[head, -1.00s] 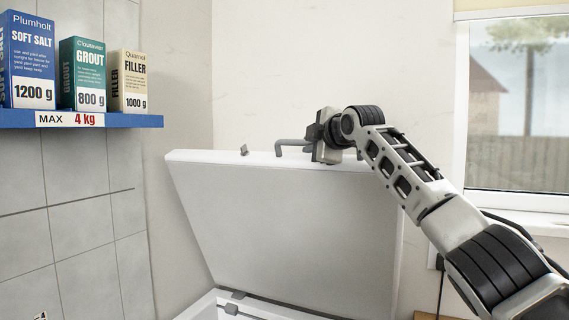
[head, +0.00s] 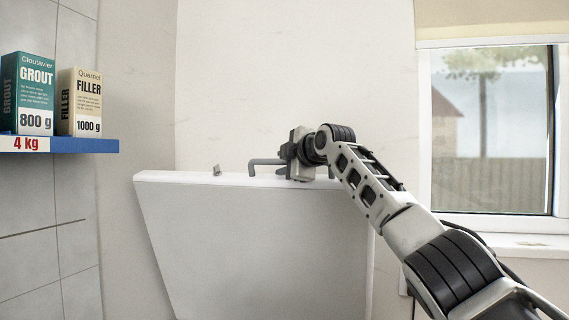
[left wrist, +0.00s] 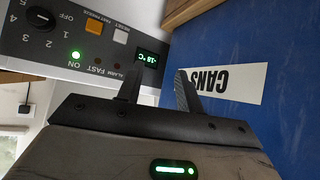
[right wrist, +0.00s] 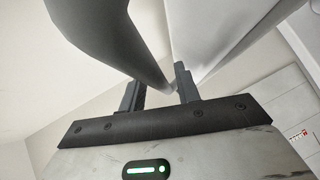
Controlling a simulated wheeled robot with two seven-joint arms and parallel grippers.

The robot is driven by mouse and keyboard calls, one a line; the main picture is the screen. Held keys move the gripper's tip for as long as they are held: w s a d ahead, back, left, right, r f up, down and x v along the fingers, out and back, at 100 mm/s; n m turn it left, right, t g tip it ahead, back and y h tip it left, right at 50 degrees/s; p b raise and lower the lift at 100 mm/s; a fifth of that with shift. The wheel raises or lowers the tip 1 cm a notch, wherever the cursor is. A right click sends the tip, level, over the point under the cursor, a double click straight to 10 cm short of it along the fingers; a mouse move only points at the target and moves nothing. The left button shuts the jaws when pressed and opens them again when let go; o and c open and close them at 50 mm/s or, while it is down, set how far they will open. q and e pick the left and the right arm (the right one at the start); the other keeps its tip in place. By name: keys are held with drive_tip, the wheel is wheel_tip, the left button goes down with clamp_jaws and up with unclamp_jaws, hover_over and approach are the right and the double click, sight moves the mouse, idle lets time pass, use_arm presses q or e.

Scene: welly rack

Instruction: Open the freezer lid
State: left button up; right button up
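The white freezer lid (head: 250,245) stands raised and steep against the wall in the head view, its flat face towards me. A grey bar handle (head: 262,162) sits along its top edge. My right gripper (head: 297,172) is at the handle. In the right wrist view the handle (right wrist: 115,40) runs down between the fingers of my right gripper (right wrist: 160,88), which look closed on it, with the white lid (right wrist: 215,35) beside. My left gripper (left wrist: 158,88) is open and empty in the left wrist view, and out of the head view.
A blue shelf (head: 85,145) with a grout box (head: 35,95) and a filler box (head: 85,103) is at the left. A window (head: 490,130) is at the right. Near my left gripper are a control panel (left wrist: 60,45) reading -18 °C and a blue surface with a CANS label (left wrist: 235,82).

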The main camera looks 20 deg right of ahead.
drive_tip(key=shift+f, duration=0.3)
